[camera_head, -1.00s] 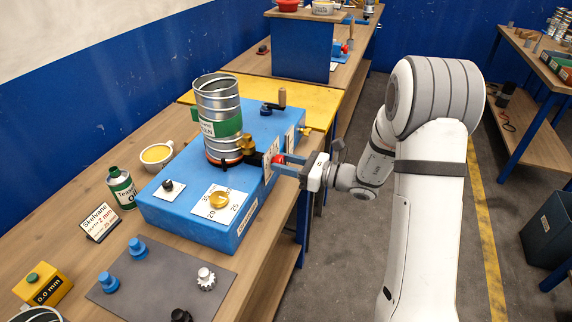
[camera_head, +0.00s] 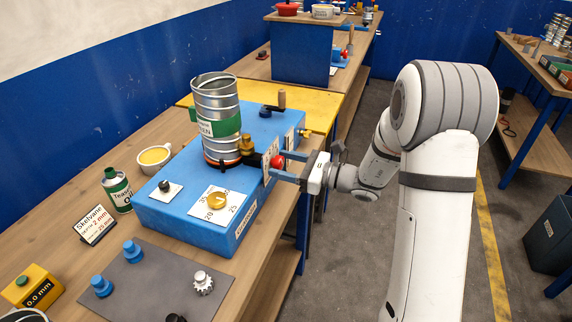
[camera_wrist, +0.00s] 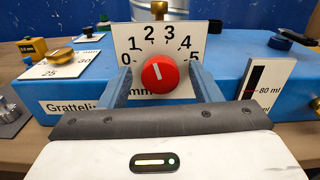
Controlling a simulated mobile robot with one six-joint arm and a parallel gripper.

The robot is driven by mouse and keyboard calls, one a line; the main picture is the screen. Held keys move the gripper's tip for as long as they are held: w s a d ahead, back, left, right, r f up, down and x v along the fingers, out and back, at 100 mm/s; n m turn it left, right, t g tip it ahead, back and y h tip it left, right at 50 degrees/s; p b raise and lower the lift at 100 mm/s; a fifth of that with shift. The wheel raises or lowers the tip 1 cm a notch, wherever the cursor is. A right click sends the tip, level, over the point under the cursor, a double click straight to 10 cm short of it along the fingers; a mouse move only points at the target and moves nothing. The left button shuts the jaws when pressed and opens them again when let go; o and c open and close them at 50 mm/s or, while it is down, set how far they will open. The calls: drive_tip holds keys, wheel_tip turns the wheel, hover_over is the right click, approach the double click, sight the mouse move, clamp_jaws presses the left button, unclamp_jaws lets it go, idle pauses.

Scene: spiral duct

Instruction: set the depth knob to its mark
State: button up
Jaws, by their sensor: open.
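The red depth knob (camera_wrist: 159,74) sits on a white dial plate (camera_wrist: 140,43) marked 0 to 5 with "mm", on the front of the blue machine. Its short white pointer line tilts slightly left of straight up, roughly toward the 2. The knob also shows in the head view (camera_head: 277,162). My gripper (camera_wrist: 160,88) is open, with one blue finger on each side of the knob; I cannot tell whether either touches it. In the head view my gripper (camera_head: 290,166) reaches the machine's front from the right. A card (camera_head: 95,225) reads "Skelvane", with a 2 mm depth line.
The blue machine (camera_head: 190,232) carries a spiral duct (camera_head: 216,100) and a yellow knob (camera_head: 217,202) on a numbered plate. An 80 ml gauge (camera_wrist: 265,85) stands right of the dial. A brass piece (camera_wrist: 159,9) overhangs the dial's top.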

drive_tip(key=b+v, duration=0.1)
drive_tip(key=v, duration=0.7)
idle(0.4)
drive_tip(key=s+a+n+g+h, duration=0.3)
drive_tip(key=s+n+g+h, duration=0.35)
drive_tip(key=s+n, duration=0.6)
drive_tip(key=s+d+r+n+t+h, duration=0.1)
drive_tip(key=s+d+n+t+h, duration=0.2)
drive_tip(key=s+d+n+h, duration=0.5)
drive_tip(key=s+d+h, duration=0.2)
drive_tip(key=d, duration=0.1)
drive_tip(key=shift+s+d+n, duration=0.3)
drive_tip(key=shift+s+n, duration=0.05)
drive_tip(key=shift+s, duration=0.05)
